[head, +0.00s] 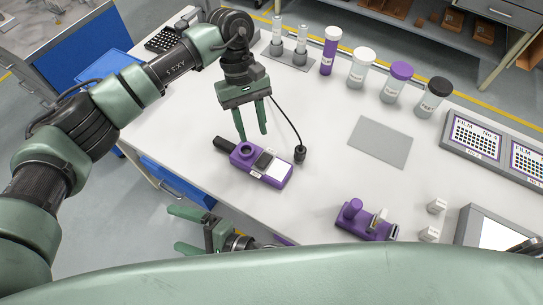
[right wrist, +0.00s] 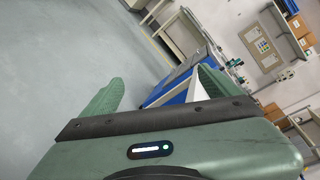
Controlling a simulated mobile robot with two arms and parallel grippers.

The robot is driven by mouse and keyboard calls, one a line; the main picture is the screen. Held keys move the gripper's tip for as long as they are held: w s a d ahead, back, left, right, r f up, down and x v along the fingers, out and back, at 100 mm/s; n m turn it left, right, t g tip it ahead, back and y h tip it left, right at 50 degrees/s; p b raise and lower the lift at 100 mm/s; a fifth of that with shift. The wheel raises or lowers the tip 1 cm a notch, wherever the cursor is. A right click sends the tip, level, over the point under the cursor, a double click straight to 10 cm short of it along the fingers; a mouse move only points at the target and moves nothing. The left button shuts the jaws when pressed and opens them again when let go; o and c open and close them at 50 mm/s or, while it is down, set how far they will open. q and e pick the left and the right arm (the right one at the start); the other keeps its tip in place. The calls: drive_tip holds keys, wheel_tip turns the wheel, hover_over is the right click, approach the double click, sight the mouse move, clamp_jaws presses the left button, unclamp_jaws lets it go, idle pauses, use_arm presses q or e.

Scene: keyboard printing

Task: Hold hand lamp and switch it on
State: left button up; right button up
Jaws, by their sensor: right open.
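A purple device (head: 273,167) with a black handle end, a round knob and a white panel lies on the white table; it looks like the hand lamp. A thin black cable beside it ends in a black piece (head: 300,153). My left gripper (head: 253,135) points down just behind the device, fingers apart and nothing between them. I cannot tell whether the tips touch it. My right gripper (head: 175,229) is open and empty beyond the table's front edge. Its spread fingers also show in the right wrist view (right wrist: 157,85), with floor beyond.
A second purple device (head: 366,222) and small white blocks (head: 437,206) are at the front right. Capped bottles (head: 361,68) line the back edge. A grey plate (head: 381,142) lies mid-table; film panels (head: 476,137) are at the right. Blue drawers (head: 175,184) are under the table.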

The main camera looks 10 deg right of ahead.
wheel_tip(320, 180, up, 2)
drive_tip(key=d+r+n, duration=0.1)
drive_tip(key=d+n, duration=0.1)
drive_tip(key=n+t+h, duration=0.1)
drive_tip(key=n+h, duration=0.3)
drive_tip(key=n, duration=1.6)
approach(253, 154)
drive_tip(key=x, duration=0.3)
drive_tip(key=shift+s+a, duration=0.1)
drive_tip(key=shift+a, duration=0.2)
drive_tip(key=shift+w+f, duration=0.1)
drive_tip(key=shift+w, duration=0.2)
drive_tip(key=x, duration=0.7)
drive_tip(key=shift+w+a, duration=0.25)
